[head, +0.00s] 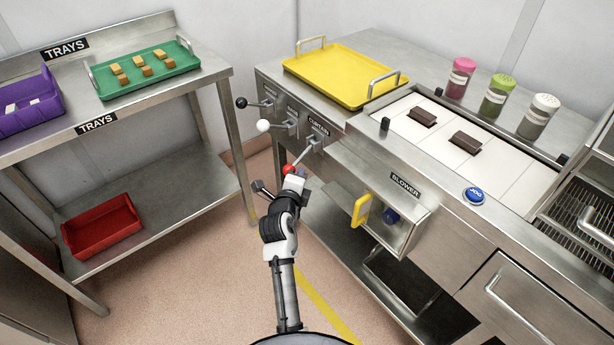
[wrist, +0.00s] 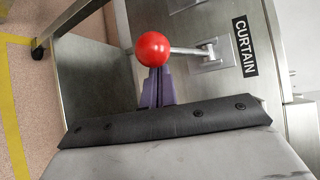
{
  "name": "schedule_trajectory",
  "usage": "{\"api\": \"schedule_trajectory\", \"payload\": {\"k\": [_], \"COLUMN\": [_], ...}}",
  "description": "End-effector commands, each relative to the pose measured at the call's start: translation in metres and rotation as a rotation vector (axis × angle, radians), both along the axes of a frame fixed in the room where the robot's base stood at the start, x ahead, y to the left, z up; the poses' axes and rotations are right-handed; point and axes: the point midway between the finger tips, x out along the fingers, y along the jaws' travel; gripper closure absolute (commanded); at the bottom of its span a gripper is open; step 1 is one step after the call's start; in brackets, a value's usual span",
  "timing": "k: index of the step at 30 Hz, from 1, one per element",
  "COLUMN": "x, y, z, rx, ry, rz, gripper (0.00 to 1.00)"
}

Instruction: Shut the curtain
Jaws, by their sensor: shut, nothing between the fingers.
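The curtain lever is a metal rod with a red ball knob (head: 289,169) on the front of the steel machine, beside the CURTAIN label (head: 319,126). In the head view the rod slants down and left from its plate. In the wrist view the red knob (wrist: 152,48) sits at the tips of my gripper (wrist: 157,82), and its rod runs right to the plate near the label (wrist: 245,47). My gripper (head: 292,180) is shut with nothing between its purple fingers. The knob covers the fingertips, so I cannot tell whether they touch it.
A black-knobbed lever (head: 241,103) and a white-knobbed lever (head: 263,126) stick out to the left. The blower box (head: 398,233) with a yellow handle (head: 361,211) is close on the right. A yellow tray (head: 345,76) lies above. Open floor separates the machine from the tray rack (head: 160,87).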

Motion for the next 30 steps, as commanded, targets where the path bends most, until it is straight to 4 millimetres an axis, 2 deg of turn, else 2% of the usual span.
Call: {"api": "schedule_trajectory", "payload": {"k": [30], "x": [-0.003], "y": [0.006], "z": [0.01], "rx": [0.079], "ry": [0.058], "rz": [0.0], "gripper": [1.0]}}
